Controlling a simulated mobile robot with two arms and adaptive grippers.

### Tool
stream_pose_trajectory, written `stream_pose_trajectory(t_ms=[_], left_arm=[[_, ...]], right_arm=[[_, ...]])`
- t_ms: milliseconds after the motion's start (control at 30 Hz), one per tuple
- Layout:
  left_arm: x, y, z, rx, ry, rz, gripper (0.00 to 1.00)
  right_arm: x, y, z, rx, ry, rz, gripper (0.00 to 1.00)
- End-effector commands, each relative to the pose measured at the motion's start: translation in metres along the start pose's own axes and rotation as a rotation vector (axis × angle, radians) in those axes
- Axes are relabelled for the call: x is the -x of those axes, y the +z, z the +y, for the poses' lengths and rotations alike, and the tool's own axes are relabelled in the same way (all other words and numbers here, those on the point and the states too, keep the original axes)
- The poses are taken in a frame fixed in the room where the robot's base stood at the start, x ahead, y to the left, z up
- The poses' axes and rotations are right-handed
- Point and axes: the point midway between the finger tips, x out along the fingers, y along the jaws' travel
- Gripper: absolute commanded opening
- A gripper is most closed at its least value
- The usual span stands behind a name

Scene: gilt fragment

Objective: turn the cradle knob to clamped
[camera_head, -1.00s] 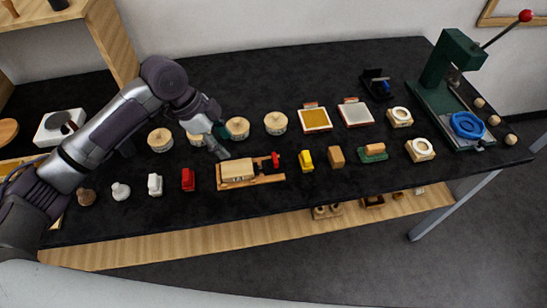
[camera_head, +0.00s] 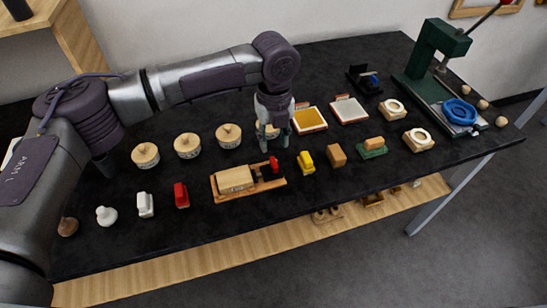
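The cradle (camera_head: 249,182) is a wooden base on the black table with a pale wooden block (camera_head: 235,179) lying in it. A red knob (camera_head: 274,164) stands at the cradle's right end. My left gripper (camera_head: 274,143) points down just above and behind the red knob. Its fingers look apart, with nothing seen between them. I cannot tell whether a fingertip touches the knob. The gripper partly hides a round lidded wooden container (camera_head: 267,130) behind it. My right gripper does not show.
Round wooden containers (camera_head: 187,146) stand in a row behind the cradle. A red block (camera_head: 181,195) is to its left, a yellow one (camera_head: 306,162) to its right. A green press (camera_head: 437,75) with a blue ring (camera_head: 460,112) stands at the far right.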

Motion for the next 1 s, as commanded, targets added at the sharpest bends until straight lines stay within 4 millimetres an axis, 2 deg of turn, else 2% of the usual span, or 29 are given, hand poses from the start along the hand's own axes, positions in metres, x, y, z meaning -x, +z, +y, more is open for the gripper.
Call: stream_pose_trajectory(t_ms=[200,400,567,800,867,1000], left_arm=[[-0.045,0.0,0.001,0.002,0.003,0.001,0.4],[-0.07,0.0,0.0,0.002,0.0,0.001,0.4],[-0.078,0.0,0.0,0.001,-0.001,0.0,0.4],[-0.079,0.0,0.0,0.001,-0.001,0.0,0.4],[-0.079,0.0,0.0,0.001,-0.001,0.0,0.31],[-0.079,0.0,0.0,0.001,-0.001,0.0,0.08]], right_arm=[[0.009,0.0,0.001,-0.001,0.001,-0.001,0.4],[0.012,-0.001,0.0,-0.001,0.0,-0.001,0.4],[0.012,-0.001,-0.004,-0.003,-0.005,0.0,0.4],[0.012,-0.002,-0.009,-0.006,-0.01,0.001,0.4],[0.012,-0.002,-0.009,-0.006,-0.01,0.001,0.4],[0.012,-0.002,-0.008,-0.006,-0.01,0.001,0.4]])
